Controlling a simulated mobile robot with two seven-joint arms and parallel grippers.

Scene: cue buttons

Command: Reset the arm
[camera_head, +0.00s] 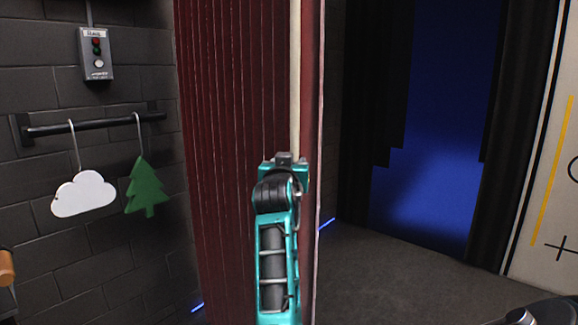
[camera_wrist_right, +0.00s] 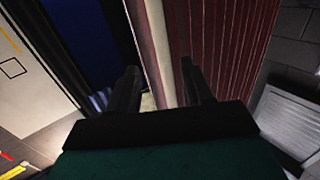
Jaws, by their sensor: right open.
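The button box (camera_head: 97,53) is on the dark brick wall at the upper left in the head view, with a red, a green and a white button. My right arm, teal and black, reaches up the middle of that view. Its gripper (camera_head: 284,162) is in front of the edge of a dark red panel (camera_head: 235,120); its fingertips do not show clearly there. In the right wrist view the right gripper (camera_wrist_right: 158,68) is open. The pale edge post (camera_wrist_right: 155,45) of the panel shows between its fingers; I cannot tell if they touch it. My left gripper is not in view.
A white cloud (camera_head: 84,194) and a green tree (camera_head: 146,187) hang from a wall rail (camera_head: 90,125) at the left. Black curtains (camera_head: 375,90) frame a blue backdrop (camera_head: 440,140) at the right. Dark floor (camera_head: 400,270) is open right of the panel.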

